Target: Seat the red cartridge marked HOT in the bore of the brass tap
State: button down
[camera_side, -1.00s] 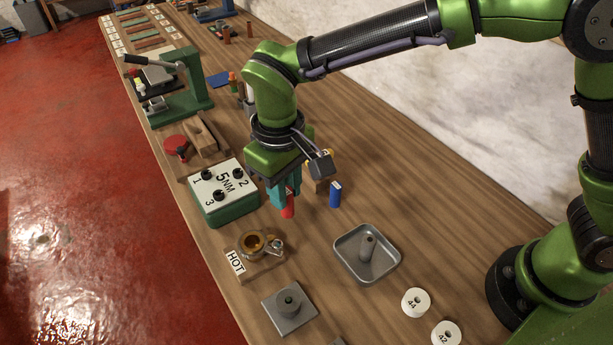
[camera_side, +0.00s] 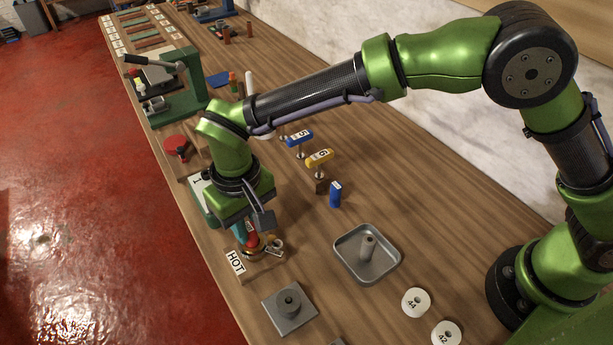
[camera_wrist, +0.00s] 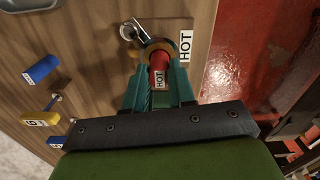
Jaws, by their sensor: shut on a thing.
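My gripper (camera_side: 248,238) points down over the brass tap at the table's left edge. Its teal fingers, also in the wrist view (camera_wrist: 160,92), are shut on the red cartridge (camera_wrist: 160,70), whose HOT label shows. The cartridge also shows as red (camera_side: 251,233) between the fingers in the side view. The brass tap (camera_wrist: 148,45) sits on a wooden block with a white HOT label (camera_side: 235,262). The cartridge's far end overlaps the tap's ring in the wrist view. The fingers and cartridge hide most of the bore, and I cannot tell whether the end is inside it.
A blue cartridge (camera_side: 335,194) stands right of my gripper. A grey tray (camera_side: 342,262) and a grey plate with a round post (camera_side: 290,320) lie nearer. The green 5NM box is mostly behind my arm. Yellow (camera_side: 320,158) and blue (camera_side: 299,138) handled tools stand behind.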

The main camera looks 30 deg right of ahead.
jog(key=shift+f, duration=0.6)
jog(key=c, duration=0.9)
grip_release()
jog(key=shift+f, duration=0.15)
jog(key=shift+c, duration=0.2)
